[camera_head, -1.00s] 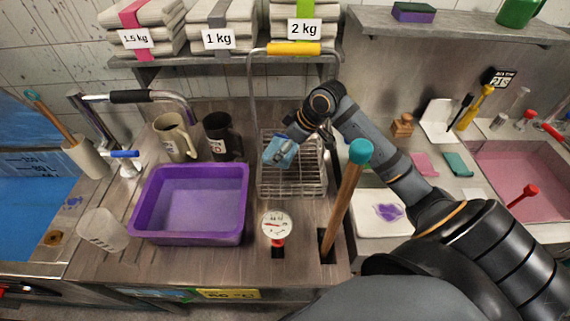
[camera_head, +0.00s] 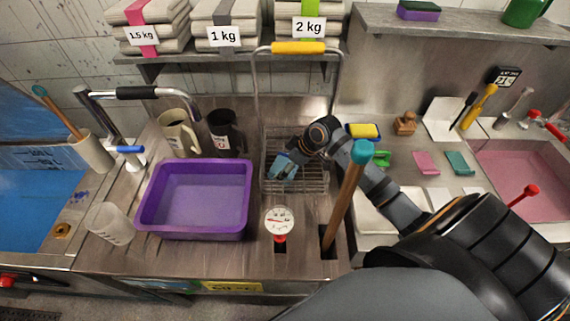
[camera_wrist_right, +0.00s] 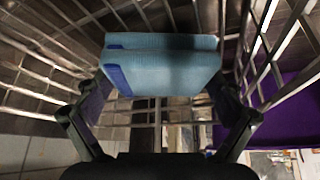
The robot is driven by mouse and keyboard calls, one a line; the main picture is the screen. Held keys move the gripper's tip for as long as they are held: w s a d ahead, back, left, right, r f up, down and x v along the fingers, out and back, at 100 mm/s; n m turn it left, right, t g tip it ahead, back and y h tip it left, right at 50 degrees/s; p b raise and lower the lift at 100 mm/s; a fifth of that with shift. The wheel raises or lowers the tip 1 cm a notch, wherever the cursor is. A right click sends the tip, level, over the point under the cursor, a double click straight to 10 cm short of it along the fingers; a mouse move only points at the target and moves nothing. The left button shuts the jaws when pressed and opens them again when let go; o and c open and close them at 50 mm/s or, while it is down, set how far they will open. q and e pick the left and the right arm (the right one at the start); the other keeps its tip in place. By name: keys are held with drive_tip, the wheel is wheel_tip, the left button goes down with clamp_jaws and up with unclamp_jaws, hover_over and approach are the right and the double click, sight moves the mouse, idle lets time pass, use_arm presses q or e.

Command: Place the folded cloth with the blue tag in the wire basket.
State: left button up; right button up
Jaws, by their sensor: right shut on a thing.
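The folded cloth (camera_wrist_right: 165,65) is light blue with a dark blue tag (camera_wrist_right: 118,80) on its left corner in the right wrist view. It also shows small in the head view (camera_head: 283,167). My right gripper (camera_head: 285,163) is shut on the cloth, with one finger on each side of it. In the right wrist view the wires of the basket (camera_wrist_right: 55,58) surround the cloth and fingers. In the head view the cloth is within the wire basket (camera_head: 296,187), partly hidden by the gripper. I cannot tell whether it touches the basket floor. My left gripper is not in view.
A purple tub (camera_head: 193,206) stands left of the basket. A dial gauge (camera_head: 279,222) and a wooden-handled tool (camera_head: 344,205) stand in front. A tall basket handle with a yellow grip (camera_head: 298,47) rises behind. Two mugs (camera_head: 178,131) stand at the back left.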

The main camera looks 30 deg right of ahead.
drive_tip(key=o, duration=1)
drive_tip(key=shift+f, duration=0.1)
drive_tip(key=shift+r, duration=0.25)
drive_tip(key=shift+s+d+r, duration=0.15)
drive_tip(key=shift+d+r, duration=0.05)
drive_tip(key=shift+r, duration=0.05)
drive_tip(key=v, duration=0.6)
drive_tip(key=shift+s, duration=0.1)
drive_tip(key=p+v, duration=0.3)
drive_tip(key=v, duration=0.2)
drive_tip(key=shift+a+r, duration=0.1)
drive_tip(key=shift+r, duration=0.05)
